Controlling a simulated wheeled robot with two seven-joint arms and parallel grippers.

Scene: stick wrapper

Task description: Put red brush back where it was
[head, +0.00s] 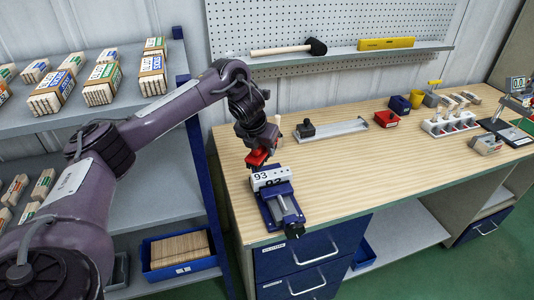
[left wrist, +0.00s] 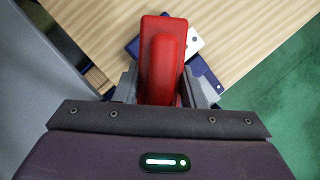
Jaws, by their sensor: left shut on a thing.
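The red brush (left wrist: 163,52) is between the two fingers of my left gripper (left wrist: 162,90), which is shut on it. In the head view the red brush (head: 257,159) shows under my left gripper (head: 262,151), just above and behind the vise. The blue vise (head: 285,205) stands at the table's near left corner and holds a white block (head: 270,179) marked 93. In the left wrist view the brush partly hides the vise (left wrist: 205,76). I cannot tell whether the brush touches the block. My right gripper is not in view.
A shallow grey tray (head: 345,127) with a black-handled stamp (head: 306,128) lies behind the vise. A shelf rack (head: 170,190) is close on the left. The middle of the table (head: 385,155) is clear.

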